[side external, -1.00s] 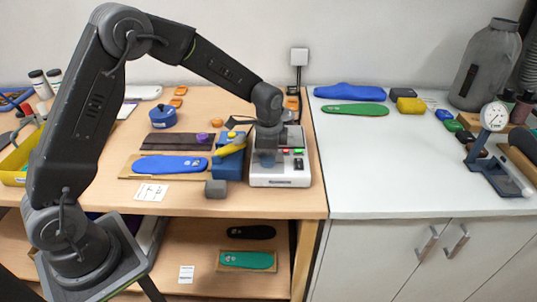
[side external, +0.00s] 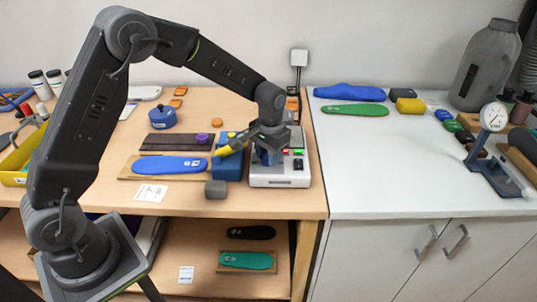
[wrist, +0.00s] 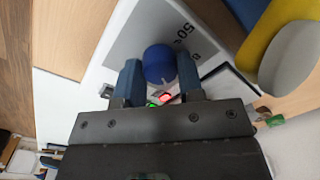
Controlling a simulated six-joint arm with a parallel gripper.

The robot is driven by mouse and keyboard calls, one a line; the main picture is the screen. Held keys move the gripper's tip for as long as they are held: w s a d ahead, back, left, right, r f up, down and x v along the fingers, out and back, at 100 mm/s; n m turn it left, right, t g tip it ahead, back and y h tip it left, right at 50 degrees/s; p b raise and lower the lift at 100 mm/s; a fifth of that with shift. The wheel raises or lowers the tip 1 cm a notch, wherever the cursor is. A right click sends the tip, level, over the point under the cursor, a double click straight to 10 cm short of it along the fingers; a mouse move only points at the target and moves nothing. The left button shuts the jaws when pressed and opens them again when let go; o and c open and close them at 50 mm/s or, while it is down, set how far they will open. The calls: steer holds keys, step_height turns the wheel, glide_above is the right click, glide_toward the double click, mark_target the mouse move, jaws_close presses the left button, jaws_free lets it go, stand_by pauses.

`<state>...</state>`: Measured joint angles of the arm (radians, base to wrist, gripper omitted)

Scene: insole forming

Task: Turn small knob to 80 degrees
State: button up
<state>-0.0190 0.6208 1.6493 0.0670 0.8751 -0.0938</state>
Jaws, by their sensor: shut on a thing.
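The small knob (wrist: 160,62) is blue and round, on the white control box (side external: 280,180), and shows between my fingers in the wrist view. My gripper (side external: 267,157) is over the left part of the box in the side view. Its two blue fingers (wrist: 159,76) stand on either side of the knob and are shut on it. The gripper hides most of the knob in the side view. The knob's angle cannot be read. Printed digits "50" and "0" show on the panel near it.
A green and a red light (wrist: 166,98) are lit on the panel. A blue block with a yellow piece (side external: 229,150) stands close to the box's left. A grey cube (side external: 215,189) is in front of that block. A blue insole (side external: 170,165) lies further left.

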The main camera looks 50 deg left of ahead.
steer(key=n, duration=0.6)
steer(key=shift+a+n, duration=0.1)
steer(key=shift+n, duration=0.2)
steer(key=n, duration=0.5)
steer(key=shift+g, duration=0.3)
steer(key=o, duration=0.9)
steer(key=shift+r, duration=0.1)
steer(key=r, duration=1.3)
steer(key=shift+w+r, duration=0.3)
steer(key=shift+r, duration=0.1)
